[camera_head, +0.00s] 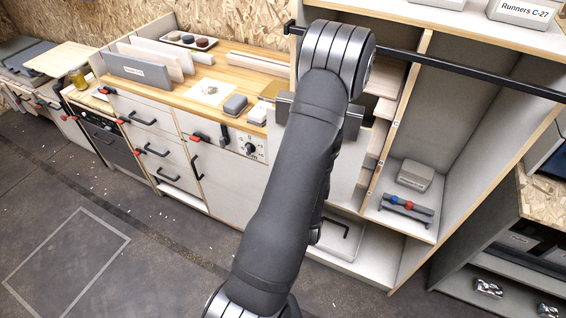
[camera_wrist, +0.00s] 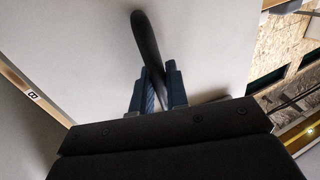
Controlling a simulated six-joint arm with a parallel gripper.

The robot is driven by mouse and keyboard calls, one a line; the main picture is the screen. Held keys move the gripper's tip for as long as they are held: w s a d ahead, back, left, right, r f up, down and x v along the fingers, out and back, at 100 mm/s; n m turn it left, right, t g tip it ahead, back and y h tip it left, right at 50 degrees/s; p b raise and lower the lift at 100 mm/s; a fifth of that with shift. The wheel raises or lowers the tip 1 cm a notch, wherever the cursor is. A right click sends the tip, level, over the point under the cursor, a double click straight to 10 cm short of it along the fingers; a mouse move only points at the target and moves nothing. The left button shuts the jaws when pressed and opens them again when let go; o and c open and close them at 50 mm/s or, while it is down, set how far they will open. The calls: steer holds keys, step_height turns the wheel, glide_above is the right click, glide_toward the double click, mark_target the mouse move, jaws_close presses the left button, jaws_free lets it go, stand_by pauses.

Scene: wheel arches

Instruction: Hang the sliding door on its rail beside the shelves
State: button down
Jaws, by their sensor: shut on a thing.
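The sliding door is a pale flat panel (camera_head: 347,180), partly hidden behind my arm in the head view. Grey metal pieces (camera_head: 353,122) show at its top on both sides of my arm. In the wrist view its pale face (camera_wrist: 205,45) fills most of the picture. My gripper (camera_wrist: 158,82) has its blue fingers on either side of the door's dark bar handle (camera_wrist: 147,40), shut on it. The head view hides my gripper behind the arm. The black rail (camera_head: 460,70) runs across the front of the shelves (camera_head: 440,130), above the door's top in the picture.
A wooden worktop (camera_head: 240,83) with small boxes and drawers below lies left of the door. The shelves hold a grey box (camera_head: 415,174) and a tool with red and blue knobs (camera_head: 406,204). Another shelf unit (camera_head: 515,220) stands at right. The floor at front left is clear.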

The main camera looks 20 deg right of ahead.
steer(key=m+h, duration=0.1)
steer(key=h, duration=0.1)
glide_toward(350, 149)
steer(key=shift+g, duration=0.4)
steer(key=x, duration=0.4)
steer(key=shift+w+r, duration=0.15)
steer(key=shift+r, duration=0.15)
steer(key=s+d+r, duration=0.3)
steer(key=s+r, duration=0.4)
steer(key=s, duration=0.5)
steer(key=s+d+r, duration=0.3)
steer(key=s+r, duration=0.4)
steer(key=s, duration=0.5)
steer(key=w+d+f, duration=0.2)
steer(key=w+d, duration=0.9)
steer(key=shift+w, duration=0.2)
steer(key=c, duration=1.3)
jaws_free()
steer(key=shift+c, duration=0.2)
steer(key=shift+f, duration=0.1)
